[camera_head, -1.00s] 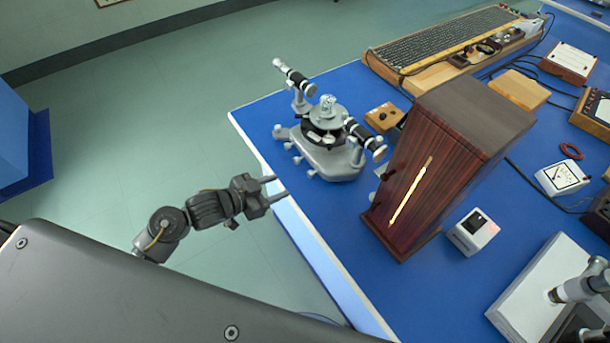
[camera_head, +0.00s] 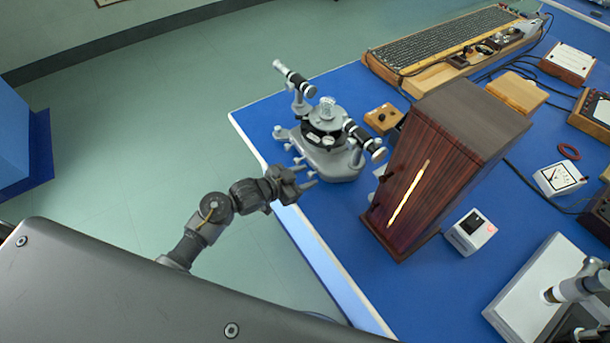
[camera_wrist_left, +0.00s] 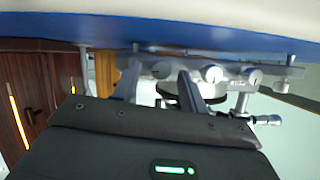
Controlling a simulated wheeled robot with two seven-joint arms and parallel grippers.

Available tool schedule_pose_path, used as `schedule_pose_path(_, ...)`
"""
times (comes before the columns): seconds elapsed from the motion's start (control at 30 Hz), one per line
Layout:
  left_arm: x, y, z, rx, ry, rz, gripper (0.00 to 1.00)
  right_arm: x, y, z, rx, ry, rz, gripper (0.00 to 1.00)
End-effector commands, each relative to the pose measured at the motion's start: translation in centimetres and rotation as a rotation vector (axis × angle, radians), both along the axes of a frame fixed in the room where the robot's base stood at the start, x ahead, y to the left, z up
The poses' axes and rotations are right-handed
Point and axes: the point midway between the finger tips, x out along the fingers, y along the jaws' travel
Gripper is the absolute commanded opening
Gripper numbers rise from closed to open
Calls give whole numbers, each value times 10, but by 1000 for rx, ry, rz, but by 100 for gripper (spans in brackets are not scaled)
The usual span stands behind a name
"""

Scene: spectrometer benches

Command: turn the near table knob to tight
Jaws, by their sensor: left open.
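A grey spectrometer (camera_head: 327,158) stands on the blue bench near its left edge, with small silver knobs along the side of its base facing my arm. My left gripper (camera_head: 306,177) is at the bench edge beside that base, with its fingers open and pointing at it. In the left wrist view the spectrometer appears upside down, and several round knobs (camera_wrist_left: 213,74) line its base. The open fingers (camera_wrist_left: 160,85) reach toward the base, one on each side of a knob (camera_wrist_left: 162,70). I cannot tell whether they touch it.
A dark wooden box (camera_head: 440,165) with a glowing slit stands right of the spectrometer, with a small white meter box (camera_head: 470,231) beside it. A wooden block with dark knobs (camera_head: 382,118) sits behind. Open floor lies left of the bench.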

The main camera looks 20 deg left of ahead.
Motion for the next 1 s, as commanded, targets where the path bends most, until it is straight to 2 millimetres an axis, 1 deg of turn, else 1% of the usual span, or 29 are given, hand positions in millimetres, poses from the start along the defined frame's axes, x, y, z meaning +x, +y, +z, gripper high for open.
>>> schedule_pose_path(0.3, 2, -2, -1, 0, 0, 0, 43, -1, 0, 0, 0, 1, 0, 64)
schedule_pose_path(0.63, 2, -1, -1, 0, 0, 0, 0, -1, 0, 0, 1, 2, 0, 64)
schedule_pose_path(0.73, 1, -2, -2, 11, -9, 0, 0, -1, 1, -2, 1, 2, 0, 64)
schedule_pose_path(0.87, 1, -3, -3, 76, -64, -1, 0, -1, 1, -7, 1, 2, 0, 64)
schedule_pose_path(1.0, 1, -3, -1, 103, -86, 0, 0, -1, 1, -7, 2, 2, 0, 64)
